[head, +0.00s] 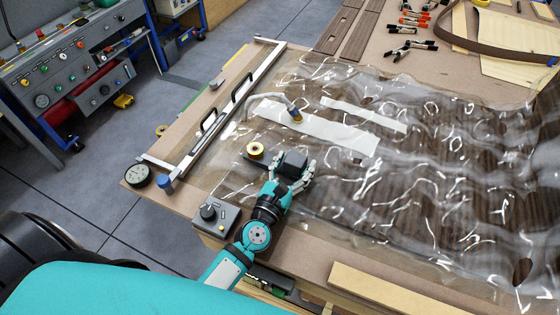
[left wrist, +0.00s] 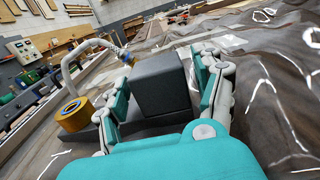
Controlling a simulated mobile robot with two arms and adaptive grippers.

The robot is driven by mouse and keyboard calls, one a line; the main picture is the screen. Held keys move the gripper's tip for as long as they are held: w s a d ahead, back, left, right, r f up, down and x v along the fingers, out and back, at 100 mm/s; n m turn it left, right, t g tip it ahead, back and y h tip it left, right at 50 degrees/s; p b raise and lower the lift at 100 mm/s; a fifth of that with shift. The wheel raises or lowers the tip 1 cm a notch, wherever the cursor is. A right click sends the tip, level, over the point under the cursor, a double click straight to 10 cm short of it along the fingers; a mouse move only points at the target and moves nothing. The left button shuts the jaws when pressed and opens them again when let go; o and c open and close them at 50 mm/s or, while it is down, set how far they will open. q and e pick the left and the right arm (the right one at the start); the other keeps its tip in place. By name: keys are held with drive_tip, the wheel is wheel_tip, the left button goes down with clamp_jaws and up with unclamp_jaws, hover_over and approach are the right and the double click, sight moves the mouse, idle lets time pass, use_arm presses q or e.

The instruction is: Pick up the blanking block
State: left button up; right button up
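The blanking block appears to be the dark grey block (head: 291,161), on the bagged table near its left front part. It also shows in the left wrist view (left wrist: 163,85), standing upright beside or on a low dark plate (left wrist: 80,135). My left gripper (head: 293,178) is at the block with a finger on either side of it. In the left wrist view the spread fingers (left wrist: 163,95) straddle the block, with narrow gaps seeming to show. Firm contact is not visible. The block's underside is hidden. My right gripper is not in view.
A brass fitting (head: 255,150) stands close left of the block. A hose with a brass end (head: 296,115) lies behind it. A grey control box (head: 215,214) and a round gauge (head: 138,176) sit at the table's left. Wrinkled clear film (head: 400,190) covers the dark veneer.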

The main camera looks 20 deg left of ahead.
use_arm(q)
drive_tip(key=c, duration=1.2)
